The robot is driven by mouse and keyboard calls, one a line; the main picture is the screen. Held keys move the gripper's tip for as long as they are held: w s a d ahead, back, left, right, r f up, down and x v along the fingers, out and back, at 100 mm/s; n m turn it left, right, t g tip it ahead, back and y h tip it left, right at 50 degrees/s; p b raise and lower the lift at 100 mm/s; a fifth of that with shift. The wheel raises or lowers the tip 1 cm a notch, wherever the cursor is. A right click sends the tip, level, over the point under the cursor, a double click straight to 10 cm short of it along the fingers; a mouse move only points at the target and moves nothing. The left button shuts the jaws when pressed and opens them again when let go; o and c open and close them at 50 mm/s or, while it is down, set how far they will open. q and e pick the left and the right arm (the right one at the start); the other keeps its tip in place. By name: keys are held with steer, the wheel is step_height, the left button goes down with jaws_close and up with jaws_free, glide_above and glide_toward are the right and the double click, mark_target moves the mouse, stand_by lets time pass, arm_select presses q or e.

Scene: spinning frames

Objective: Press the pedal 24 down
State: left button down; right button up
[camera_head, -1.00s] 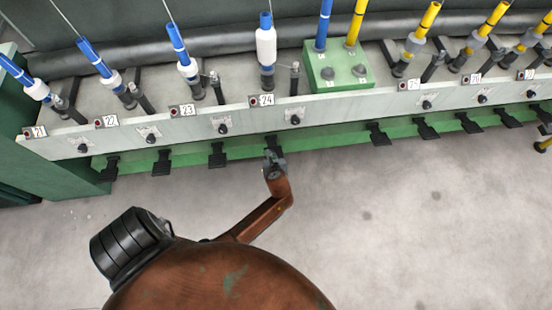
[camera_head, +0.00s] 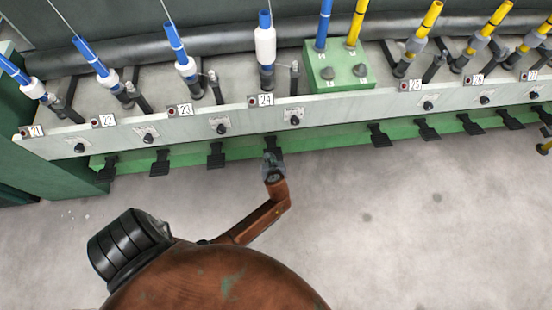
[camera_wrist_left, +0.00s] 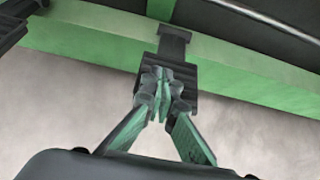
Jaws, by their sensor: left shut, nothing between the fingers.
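The label 24 (camera_head: 266,100) is on the pale front panel of the machine. The black pedal 24 (camera_head: 274,141) sticks out from the green strip below and to the right of that label. My left gripper (camera_head: 271,158) is at this pedal and overlaps its front part in the head view. In the left wrist view, the shut, empty fingers (camera_wrist_left: 164,92) lie in front of the dark pedal plate (camera_wrist_left: 184,78) and hide part of it. I cannot tell whether they touch it. My right gripper is not in view.
Other black pedals, such as the one to the left (camera_head: 216,155) and one to the right (camera_head: 378,135), line the green strip (camera_head: 325,136). A green box (camera_head: 338,70) with knobs stands on the machine top. The grey floor (camera_head: 430,220) in front is clear.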

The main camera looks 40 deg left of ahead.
arm_select(q)
steer(key=shift+f+b, duration=0.85)
steer(key=shift+f, duration=1.05)
steer(key=shift+s+d+r+p, duration=0.2)
steer(key=shift+d+r+p, duration=0.05)
steer(key=shift+r+p, duration=0.15)
steer(key=s+d+r+p, duration=0.3)
steer(key=s+d+p, duration=0.1)
steer(key=d+p, duration=0.1)
steer(key=shift+s, duration=0.25)
steer(key=shift+d, duration=0.1)
stand_by(0.6)
